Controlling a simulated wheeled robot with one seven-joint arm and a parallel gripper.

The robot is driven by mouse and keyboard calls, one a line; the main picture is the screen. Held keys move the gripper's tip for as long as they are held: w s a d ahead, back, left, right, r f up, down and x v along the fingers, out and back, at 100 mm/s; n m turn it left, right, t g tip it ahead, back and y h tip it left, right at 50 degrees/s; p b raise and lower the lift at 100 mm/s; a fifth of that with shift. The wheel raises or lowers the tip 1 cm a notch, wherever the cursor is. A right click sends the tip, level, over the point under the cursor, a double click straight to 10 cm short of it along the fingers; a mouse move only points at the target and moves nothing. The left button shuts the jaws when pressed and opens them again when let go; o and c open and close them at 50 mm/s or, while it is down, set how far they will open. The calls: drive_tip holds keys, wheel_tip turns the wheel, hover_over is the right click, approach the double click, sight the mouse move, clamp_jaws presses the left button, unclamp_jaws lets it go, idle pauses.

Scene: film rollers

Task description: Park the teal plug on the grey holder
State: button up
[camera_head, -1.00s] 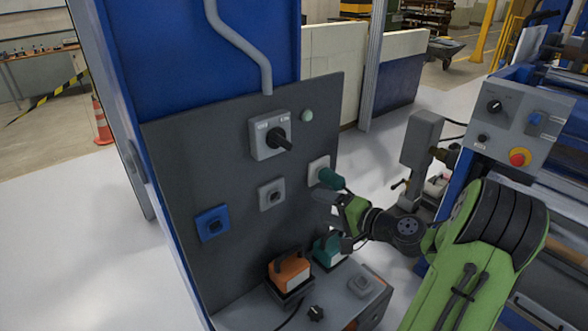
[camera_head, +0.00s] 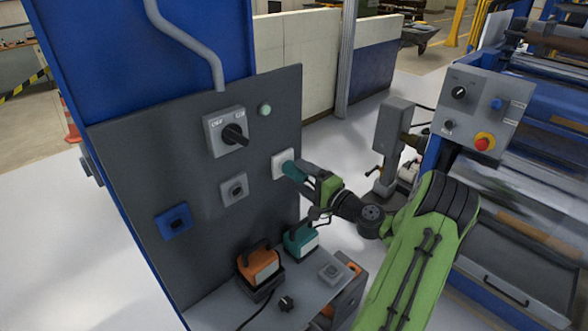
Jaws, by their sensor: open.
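The teal plug (camera_head: 294,171) sticks out of a pale square socket (camera_head: 280,160) on the right part of the dark panel. My gripper (camera_head: 309,175) is open at the free, right end of the plug. Whether its fingers touch the plug or stand around it I cannot tell. A grey square fitting (camera_head: 332,272), which looks like the grey holder, lies on the ledge below the panel and looks empty. Another grey square fitting (camera_head: 234,190) is on the panel, left of the plug.
A teal box (camera_head: 302,241) and an orange box (camera_head: 260,266) with handles stand on the ledge (camera_head: 310,290) below my gripper. A black knob (camera_head: 286,304) is at its front. A rotary switch (camera_head: 227,132) and a blue socket (camera_head: 173,221) are on the panel.

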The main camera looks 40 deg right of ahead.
sight(293, 170)
drive_tip(key=w, duration=0.5)
drive_tip(key=shift+p, duration=0.4)
idle(0.9)
clamp_jaws()
drive_tip(key=shift+s+b, duration=0.15)
drive_tip(key=shift+b, duration=0.2)
drive_tip(key=shift+f, duration=0.1)
drive_tip(key=shift+s, duration=0.9)
drive_tip(key=shift+s+b, duration=1)
drive_tip(key=shift+s, duration=1.05)
